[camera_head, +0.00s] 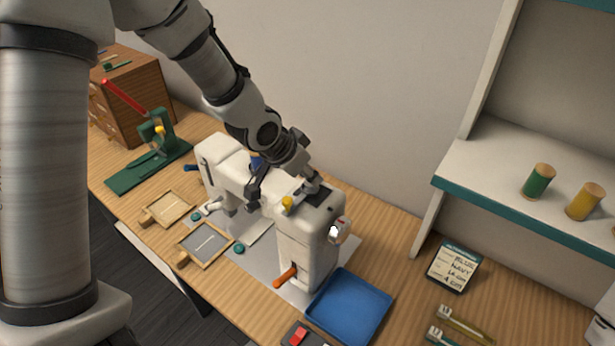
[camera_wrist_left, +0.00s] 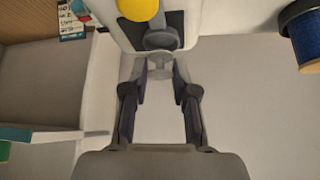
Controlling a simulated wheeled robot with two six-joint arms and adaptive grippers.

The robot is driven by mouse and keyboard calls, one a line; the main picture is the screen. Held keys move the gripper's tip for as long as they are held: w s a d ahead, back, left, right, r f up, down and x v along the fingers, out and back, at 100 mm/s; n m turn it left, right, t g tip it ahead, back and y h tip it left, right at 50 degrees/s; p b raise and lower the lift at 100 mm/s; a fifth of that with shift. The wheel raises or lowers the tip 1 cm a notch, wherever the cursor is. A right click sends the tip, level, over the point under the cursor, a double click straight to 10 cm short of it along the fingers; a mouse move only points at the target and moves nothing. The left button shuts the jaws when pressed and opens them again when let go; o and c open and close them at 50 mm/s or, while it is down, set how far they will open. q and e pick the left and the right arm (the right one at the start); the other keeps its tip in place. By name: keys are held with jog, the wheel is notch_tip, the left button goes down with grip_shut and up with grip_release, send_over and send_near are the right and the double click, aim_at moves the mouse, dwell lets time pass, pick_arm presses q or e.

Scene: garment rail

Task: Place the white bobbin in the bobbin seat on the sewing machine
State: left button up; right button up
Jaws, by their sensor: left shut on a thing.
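The white sewing machine (camera_head: 300,235) stands on the wooden bench, with a dark plate (camera_head: 320,196) and a yellow knob (camera_head: 287,203) on its top. My left gripper (camera_head: 285,190) reaches down over this top from behind. In the left wrist view its fingers (camera_wrist_left: 160,72) are shut on a pale, round piece that looks like the white bobbin (camera_wrist_left: 158,60). The bobbin is right by a dark grey round part (camera_wrist_left: 161,38), which seems to be the bobbin seat. I cannot tell whether they touch. My right gripper is not in view.
A blue spool (camera_wrist_left: 310,32) is close on the right in the wrist view. A blue tray (camera_head: 350,308), a label card (camera_head: 453,266) and small wooden frames (camera_head: 205,243) lie around the machine. A shelf (camera_head: 500,180) with green and yellow spools stands at right.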

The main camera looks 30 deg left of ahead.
pick_arm(q)
jog(key=shift+w+f, duration=0.1)
jog(key=shift+w, duration=0.2)
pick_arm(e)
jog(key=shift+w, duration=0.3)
pick_arm(q)
jog(key=shift+s+f, duration=0.2)
jog(key=shift+s, duration=0.2)
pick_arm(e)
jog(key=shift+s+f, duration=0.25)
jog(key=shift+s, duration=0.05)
pick_arm(q)
jog(key=shift+w+f+b, duration=0.25)
jog(key=shift+f+b, duration=0.1)
jog(key=shift+f, duration=0.05)
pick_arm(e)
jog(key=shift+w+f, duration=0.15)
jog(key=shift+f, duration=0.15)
pick_arm(q)
jog(key=o, duration=0.7)
jog(key=shift+s+r, duration=0.1)
jog(key=shift+s, duration=0.05)
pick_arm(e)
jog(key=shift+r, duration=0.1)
